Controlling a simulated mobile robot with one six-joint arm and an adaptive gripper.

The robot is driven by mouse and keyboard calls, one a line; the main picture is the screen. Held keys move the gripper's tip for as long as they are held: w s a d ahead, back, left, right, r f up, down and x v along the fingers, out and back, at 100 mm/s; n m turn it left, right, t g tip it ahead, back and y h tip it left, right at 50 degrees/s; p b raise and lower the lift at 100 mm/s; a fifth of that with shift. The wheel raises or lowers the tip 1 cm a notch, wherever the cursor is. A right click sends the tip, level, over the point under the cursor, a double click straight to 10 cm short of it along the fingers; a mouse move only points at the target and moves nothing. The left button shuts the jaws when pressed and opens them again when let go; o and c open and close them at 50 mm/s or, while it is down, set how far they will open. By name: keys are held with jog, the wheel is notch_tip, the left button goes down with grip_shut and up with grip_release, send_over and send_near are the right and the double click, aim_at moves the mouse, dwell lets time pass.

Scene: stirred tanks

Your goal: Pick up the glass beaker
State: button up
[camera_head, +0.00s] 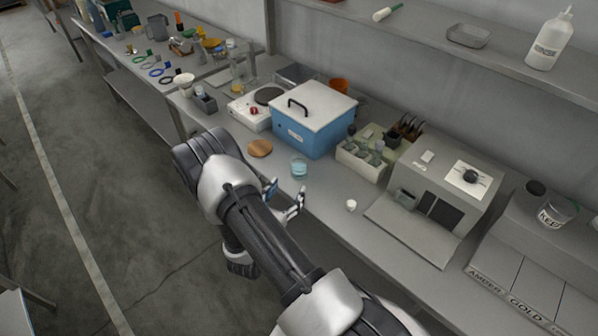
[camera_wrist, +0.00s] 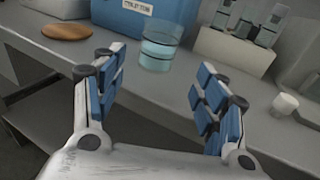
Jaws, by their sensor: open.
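The glass beaker (camera_head: 299,167) is small, clear and pale blue. It stands upright on the grey bench near its front edge, in front of the blue box. In the wrist view the beaker (camera_wrist: 158,50) appears beyond the fingertips, between the two fingers and nearer the left one. My gripper (camera_head: 285,194) is at the bench's front edge, just short of the beaker. In the wrist view my gripper (camera_wrist: 162,62) has its blue-padded fingers spread wide with nothing between them. No finger visibly touches the beaker.
The blue box (camera_head: 312,119) with a white lid stands behind the beaker. A round wooden disc (camera_head: 260,148) lies to its left. A bottle rack (camera_head: 367,153) and a small white cup (camera_head: 351,205) are to its right. A grey machine (camera_head: 436,190) stands farther right.

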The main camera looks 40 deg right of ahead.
aim_at(296, 175)
jog(key=b+x, duration=0.2)
jog(key=x, duration=0.7)
jog(key=shift+w+f, duration=0.2)
jog(key=c, duration=1.2)
